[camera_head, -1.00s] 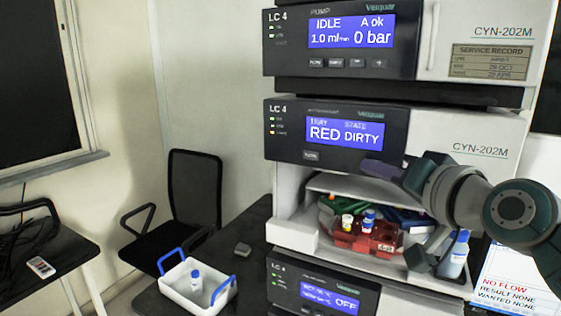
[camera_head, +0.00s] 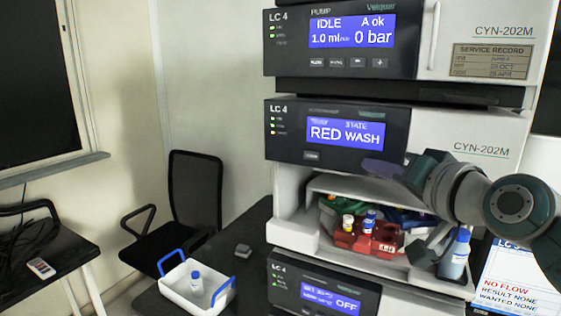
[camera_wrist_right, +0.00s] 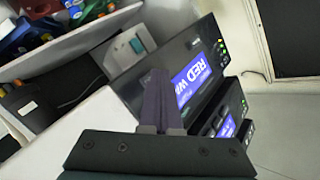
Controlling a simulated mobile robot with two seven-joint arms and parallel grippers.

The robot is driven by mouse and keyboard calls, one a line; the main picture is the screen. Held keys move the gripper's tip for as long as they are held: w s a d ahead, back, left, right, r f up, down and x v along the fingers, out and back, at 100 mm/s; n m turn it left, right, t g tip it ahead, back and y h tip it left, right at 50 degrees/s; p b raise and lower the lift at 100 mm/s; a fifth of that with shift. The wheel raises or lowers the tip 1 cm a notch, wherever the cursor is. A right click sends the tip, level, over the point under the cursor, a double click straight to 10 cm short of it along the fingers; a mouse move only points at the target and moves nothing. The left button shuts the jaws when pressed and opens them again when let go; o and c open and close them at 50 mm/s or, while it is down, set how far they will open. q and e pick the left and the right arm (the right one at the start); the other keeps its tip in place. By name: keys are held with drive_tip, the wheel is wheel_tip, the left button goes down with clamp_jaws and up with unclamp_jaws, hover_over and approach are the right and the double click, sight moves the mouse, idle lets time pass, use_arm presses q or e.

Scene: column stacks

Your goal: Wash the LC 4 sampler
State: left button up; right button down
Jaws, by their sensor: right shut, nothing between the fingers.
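The LC 4 sampler (camera_head: 285,147) is the middle unit of the stack. Its blue display (camera_head: 346,132) reads RED WASH, and it also shows in the right wrist view (camera_wrist_right: 192,80). My right gripper (camera_head: 368,167) is shut and empty at the lower right of the sampler's dark front panel. Its dark fingers show in the right wrist view (camera_wrist_right: 155,98); whether they touch the panel I cannot tell. My left gripper is not in view.
The LC 4 pump (camera_head: 290,50) above reads IDLE, 0 bar. A lower unit (camera_head: 290,290) reads OFF. A blue-capped bottle (camera_head: 455,255) stands at the bay's right. A white basket (camera_head: 175,292) with blue handles holds a vial (camera_head: 196,284). A chair (camera_head: 195,190) stands behind.

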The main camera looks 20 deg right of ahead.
idle(0.3)
drive_tip(key=shift+s+a+p, duration=0.55)
drive_tip(key=shift+a+p, duration=0.05)
drive_tip(key=shift+p, duration=0.05)
drive_tip(key=s+a+p, duration=0.2)
drive_tip(key=s+a, duration=0.1)
drive_tip(key=shift+s+a+p, duration=0.15)
drive_tip(key=shift+a+p, duration=0.2)
drive_tip(key=shift+a, duration=0.05)
idle(0.7)
